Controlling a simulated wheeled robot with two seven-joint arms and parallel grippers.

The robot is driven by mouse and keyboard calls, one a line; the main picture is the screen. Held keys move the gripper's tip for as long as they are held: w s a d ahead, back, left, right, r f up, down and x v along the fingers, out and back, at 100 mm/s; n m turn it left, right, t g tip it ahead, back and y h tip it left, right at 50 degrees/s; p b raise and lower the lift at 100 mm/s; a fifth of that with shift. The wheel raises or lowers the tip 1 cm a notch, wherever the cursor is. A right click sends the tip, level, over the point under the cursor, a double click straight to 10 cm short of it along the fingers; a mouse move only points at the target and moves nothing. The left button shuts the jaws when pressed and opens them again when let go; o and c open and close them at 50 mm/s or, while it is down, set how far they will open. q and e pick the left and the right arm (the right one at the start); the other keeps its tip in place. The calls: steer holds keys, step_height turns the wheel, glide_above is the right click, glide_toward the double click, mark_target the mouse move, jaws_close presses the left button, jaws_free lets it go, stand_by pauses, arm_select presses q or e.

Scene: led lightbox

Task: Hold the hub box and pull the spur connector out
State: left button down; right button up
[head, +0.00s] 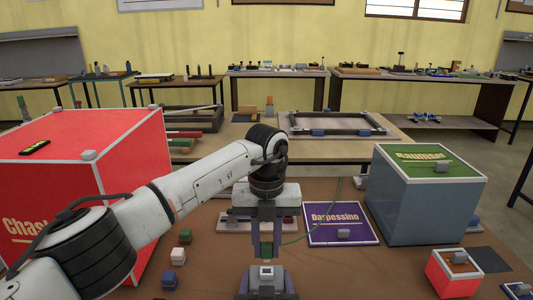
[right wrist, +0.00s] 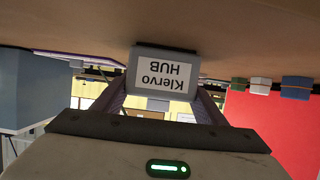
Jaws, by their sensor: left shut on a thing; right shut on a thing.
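The hub box (right wrist: 165,73) is grey with a white label reading "Klervo HUB", which appears upside down in the right wrist view. My right gripper (right wrist: 165,100) is shut on it, one finger on each side. In the head view the hub box (head: 266,272) is at the bottom centre, partly hidden by the right gripper (head: 266,284). I cannot tell whether the connector still touches the hub box.
A thin green cable (head: 310,234) curves right past a purple panel (head: 345,236). Small green (head: 185,236), white (head: 178,256) and blue (head: 169,281) blocks lie left. A large red box (head: 85,150), a green-topped box (head: 425,210) and a small red box (head: 453,280) flank the work area.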

arm_select(q)
steer(key=shift+r, duration=0.7)
arm_select(e)
steer(key=o, duration=1.6)
steer(key=shift+c, duration=0.2)
